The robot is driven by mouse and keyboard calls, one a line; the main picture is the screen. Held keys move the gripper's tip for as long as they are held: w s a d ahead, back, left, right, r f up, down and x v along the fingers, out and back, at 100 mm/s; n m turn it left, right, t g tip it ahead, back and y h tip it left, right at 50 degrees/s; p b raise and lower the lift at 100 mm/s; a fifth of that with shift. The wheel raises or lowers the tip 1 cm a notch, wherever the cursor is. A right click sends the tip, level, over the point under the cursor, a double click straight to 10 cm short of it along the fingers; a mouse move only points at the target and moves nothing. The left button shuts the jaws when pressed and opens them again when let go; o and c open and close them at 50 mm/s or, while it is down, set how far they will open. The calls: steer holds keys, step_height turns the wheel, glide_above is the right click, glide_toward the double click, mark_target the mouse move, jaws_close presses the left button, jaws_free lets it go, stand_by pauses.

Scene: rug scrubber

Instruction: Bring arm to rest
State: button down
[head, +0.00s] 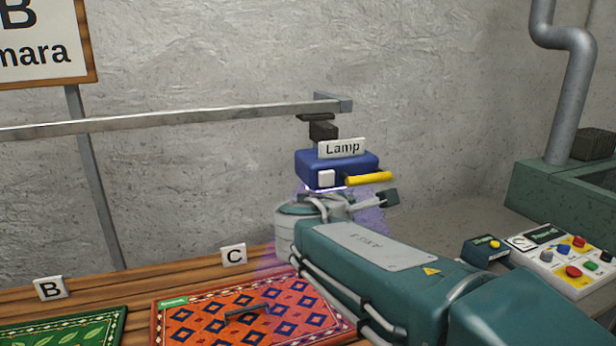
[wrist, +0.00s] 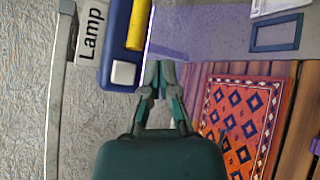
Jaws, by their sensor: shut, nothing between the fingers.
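My gripper (wrist: 160,70) shows in the wrist view with its two fingertips together and nothing between them. It lies beside the end of the blue lamp (wrist: 117,45); whether it touches the lamp I cannot tell. In the head view my teal arm reaches in from the lower right, and its far end is just below the lamp (head: 322,168). The lamp has a white button (head: 326,178) and a yellow handle (head: 370,178). A purple glow shows below it.
The lamp hangs from a metal rail (head: 170,122). Below are a red patterned rug (head: 190,318) and a green rug (head: 70,328) on a wooden table (head: 120,290). A button panel (head: 562,262) and a pipe (head: 567,110) stand at the right.

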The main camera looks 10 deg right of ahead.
steer(key=s+d+f+m+g+y, duration=0.1)
steer(key=s+d+f+m+g, duration=0.15)
steer(key=s+f+m, duration=0.35)
steer(key=s+d+f+m+g+y, duration=0.2)
steer(key=s+f+m+g, duration=0.1)
steer(key=s, duration=0.5)
steer(key=s+a+f+m+y, duration=0.2)
steer(key=s+f+m, duration=0.1)
steer(key=s+m, duration=0.1)
steer(key=s+a+f+m+g+y, duration=0.1)
steer(key=s+a+f+m+y, duration=0.2)
steer(key=s, duration=0.4)
steer(key=shift+f+m, duration=0.5)
steer(key=shift+m, duration=0.1)
